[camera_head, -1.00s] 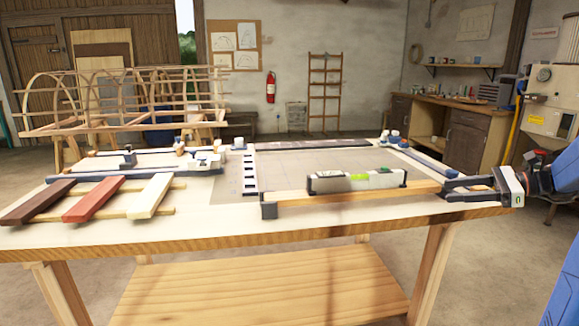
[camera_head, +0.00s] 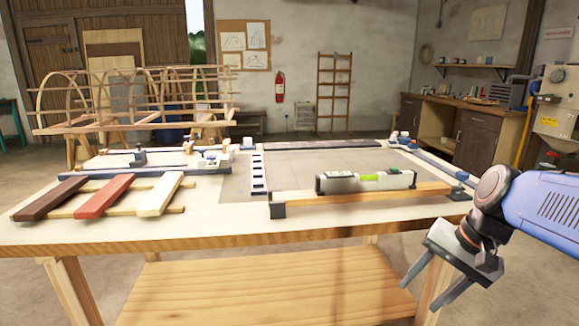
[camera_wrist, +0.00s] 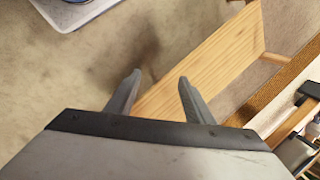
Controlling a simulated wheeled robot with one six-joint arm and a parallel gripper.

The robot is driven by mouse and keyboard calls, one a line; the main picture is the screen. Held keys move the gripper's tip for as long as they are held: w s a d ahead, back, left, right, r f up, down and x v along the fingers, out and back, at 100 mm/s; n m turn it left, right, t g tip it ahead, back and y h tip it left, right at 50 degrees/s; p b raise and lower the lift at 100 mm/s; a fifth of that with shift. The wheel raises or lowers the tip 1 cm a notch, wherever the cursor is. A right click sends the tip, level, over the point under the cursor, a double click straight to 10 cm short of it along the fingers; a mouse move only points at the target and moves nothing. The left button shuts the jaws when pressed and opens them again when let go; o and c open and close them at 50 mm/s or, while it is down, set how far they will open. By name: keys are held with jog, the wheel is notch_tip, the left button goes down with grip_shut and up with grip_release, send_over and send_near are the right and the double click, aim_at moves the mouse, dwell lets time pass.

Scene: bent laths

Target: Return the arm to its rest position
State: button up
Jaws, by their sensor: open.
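My gripper (camera_head: 422,297) hangs in front of the table's right end in the head view, fingers pointing down and left. Its two fingers are spread and nothing is between them. In the wrist view the open fingers (camera_wrist: 157,95) show above the floor and the table's lower shelf (camera_wrist: 205,75). My blue arm link comes in from the right edge of the head view. The worktable (camera_head: 120,222) stands to the left of the gripper, which is clear of its top.
A spirit level (camera_head: 365,181) lies on a wooden lath (camera_head: 330,201) along the table's front right. Dark, red and white laths (camera_head: 105,195) lie at the front left. A lower shelf (camera_head: 270,290) spans the table legs. Concrete floor is open around the table.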

jog(key=s+d+f+n+t+h, duration=0.1)
jog(key=s+f+n+t+h, duration=0.1)
jog(key=s+n, duration=0.5)
jog(key=shift+s+f+t+h, duration=0.3)
jog(key=shift+s+f+h, duration=0.15)
jog(key=shift+f+h, duration=0.5)
jog(key=shift+d+f, duration=0.1)
jog(key=shift+f, duration=0.05)
